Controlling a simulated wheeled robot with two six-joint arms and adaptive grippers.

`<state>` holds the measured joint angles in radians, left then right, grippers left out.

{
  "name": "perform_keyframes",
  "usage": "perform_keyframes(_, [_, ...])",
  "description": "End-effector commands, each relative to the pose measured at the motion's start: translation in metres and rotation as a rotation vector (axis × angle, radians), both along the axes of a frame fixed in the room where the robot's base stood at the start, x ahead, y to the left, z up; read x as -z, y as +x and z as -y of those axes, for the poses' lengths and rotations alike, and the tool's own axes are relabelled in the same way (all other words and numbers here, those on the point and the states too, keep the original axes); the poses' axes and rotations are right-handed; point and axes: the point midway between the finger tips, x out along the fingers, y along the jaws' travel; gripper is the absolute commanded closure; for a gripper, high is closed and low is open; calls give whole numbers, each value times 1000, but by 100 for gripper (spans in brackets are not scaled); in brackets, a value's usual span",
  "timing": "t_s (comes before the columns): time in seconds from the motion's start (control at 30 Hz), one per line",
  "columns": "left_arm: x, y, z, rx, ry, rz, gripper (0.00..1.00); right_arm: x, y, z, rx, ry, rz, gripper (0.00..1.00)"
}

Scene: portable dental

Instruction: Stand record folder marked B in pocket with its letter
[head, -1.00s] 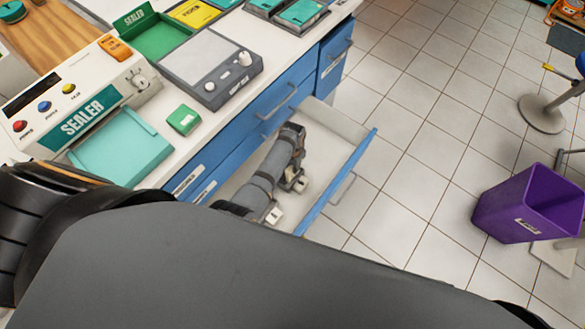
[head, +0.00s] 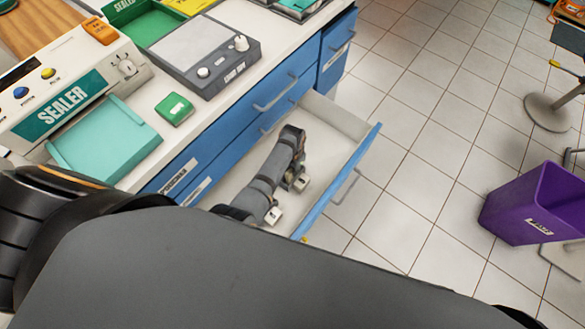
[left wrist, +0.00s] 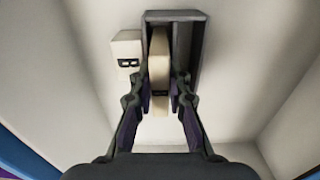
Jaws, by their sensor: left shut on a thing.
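In the left wrist view my left gripper (left wrist: 162,84) is shut on a thin cream folder (left wrist: 159,55), seen edge-on between the fingers. A dark mark shows on the folder, but I cannot read a letter on it. A grey pocket (left wrist: 196,45) stands directly behind and to the right of the folder. The folder overlaps the pocket in this view, and I cannot tell how deep it sits. A white tag marked B (left wrist: 125,52) is just left of the folder. My right gripper is not in view.
The open drawer (head: 345,165) has white insides and a blue front. A counter beside it holds a sealer (head: 75,95), a grey device (head: 205,60) and a small green box (head: 174,108). A purple bin (head: 525,205) stands on the tiled floor at right.

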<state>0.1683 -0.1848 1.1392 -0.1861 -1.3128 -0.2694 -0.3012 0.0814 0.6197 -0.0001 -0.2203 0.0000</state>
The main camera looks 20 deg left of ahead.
Motion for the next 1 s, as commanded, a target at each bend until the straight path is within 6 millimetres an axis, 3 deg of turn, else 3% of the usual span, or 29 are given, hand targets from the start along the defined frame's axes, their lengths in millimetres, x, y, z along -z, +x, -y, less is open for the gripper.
perform_keyframes(1.0, [-1,0,0,0,0,0,100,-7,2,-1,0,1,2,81])
